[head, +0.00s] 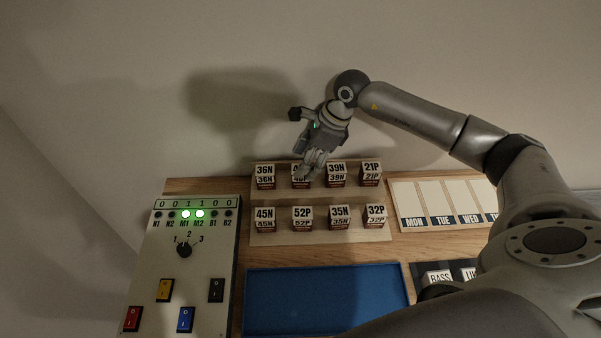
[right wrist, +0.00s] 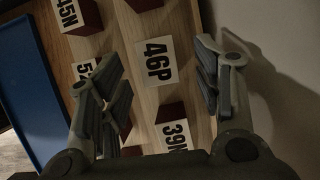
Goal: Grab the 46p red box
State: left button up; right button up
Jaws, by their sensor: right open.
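The 46P box shows its white, black-lettered top label (right wrist: 157,62) in the right wrist view, between the spread fingers of my right gripper (right wrist: 162,82). In the head view the 46P box (head: 301,182) is in the back row, second from left, its label partly covered by my gripper (head: 313,168). My right gripper is open and empty, above the box, with its fingers pointing down. I cannot tell how far above the label the fingertips are. My left gripper is out of view.
The 36N box (head: 265,177) and 39N box (head: 336,175) flank it closely on the wooden rack (head: 275,241). The 52P box (head: 302,217) stands in front. A blue tray (head: 325,300) lies nearer, empty. A switch panel (head: 175,275) is left; a weekday organizer (head: 440,200) is right.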

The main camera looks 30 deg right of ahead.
jog(key=shift+p+x, duration=0.6)
jog(key=shift+x, duration=1.5)
jog(key=shift+s, duration=0.1)
jog(key=shift+c, duration=0.4)
jog(key=c, duration=1.1)
jog(key=shift+r, duration=0.15)
